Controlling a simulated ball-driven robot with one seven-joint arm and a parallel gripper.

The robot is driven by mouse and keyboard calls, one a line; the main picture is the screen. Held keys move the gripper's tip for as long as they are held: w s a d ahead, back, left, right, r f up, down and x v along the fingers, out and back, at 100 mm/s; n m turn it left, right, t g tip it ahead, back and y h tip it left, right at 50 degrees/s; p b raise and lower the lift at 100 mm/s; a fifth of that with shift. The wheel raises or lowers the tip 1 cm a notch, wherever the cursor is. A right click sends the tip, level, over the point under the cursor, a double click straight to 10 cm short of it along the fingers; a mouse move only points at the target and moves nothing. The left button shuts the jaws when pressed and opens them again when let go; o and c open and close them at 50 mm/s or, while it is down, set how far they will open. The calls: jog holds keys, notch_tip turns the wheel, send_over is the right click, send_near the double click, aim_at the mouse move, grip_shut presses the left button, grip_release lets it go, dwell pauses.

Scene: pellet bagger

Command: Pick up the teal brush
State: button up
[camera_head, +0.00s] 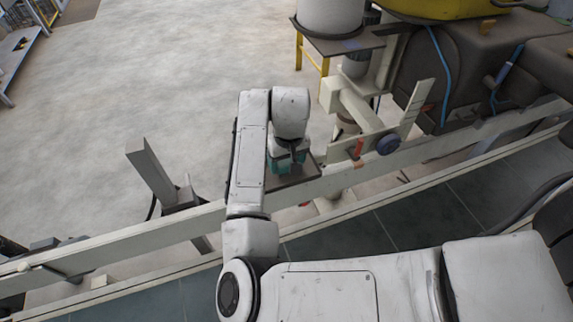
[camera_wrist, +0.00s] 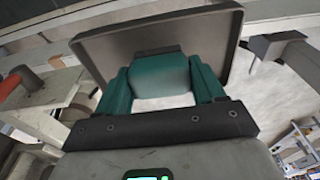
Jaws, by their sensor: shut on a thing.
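The teal brush (camera_wrist: 161,78) is in the wrist view, a blocky teal body with a dark strip at its far end. It sits between the two teal fingers of my gripper (camera_wrist: 160,86), which are shut on it from both sides. Behind the brush in that view is a dark brown plate (camera_wrist: 105,49) with a raised rim. I cannot tell whether the brush touches the plate. In the head view my gripper (camera_head: 287,160) points down over the plate (camera_head: 309,175), and my wrist mostly hides the brush.
A long pale rail (camera_head: 130,236) runs across the head view beside the plate. A grey post (camera_head: 151,170) stands to the left. A machine frame with a dark blue knob (camera_head: 388,144) is close on the right. Open floor (camera_head: 150,80) lies beyond the rail.

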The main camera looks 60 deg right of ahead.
jog(key=shift+c, duration=0.4)
jog(key=shift+r, duration=0.55)
notch_tip(320, 180, up, 2)
jog(key=shift+r, duration=0.15)
jog(key=s+r+p, duration=0.1)
jog(key=s+r, duration=0.3)
jog(key=s, duration=0.3)
jog(key=s+d+r, duration=0.1)
jog(key=s+r, duration=0.4)
jog(key=s, duration=0.2)
jog(key=shift+d+r+p, duration=0.2)
jog(key=shift+r+p, duration=0.1)
jog(key=shift+p, duration=0.05)
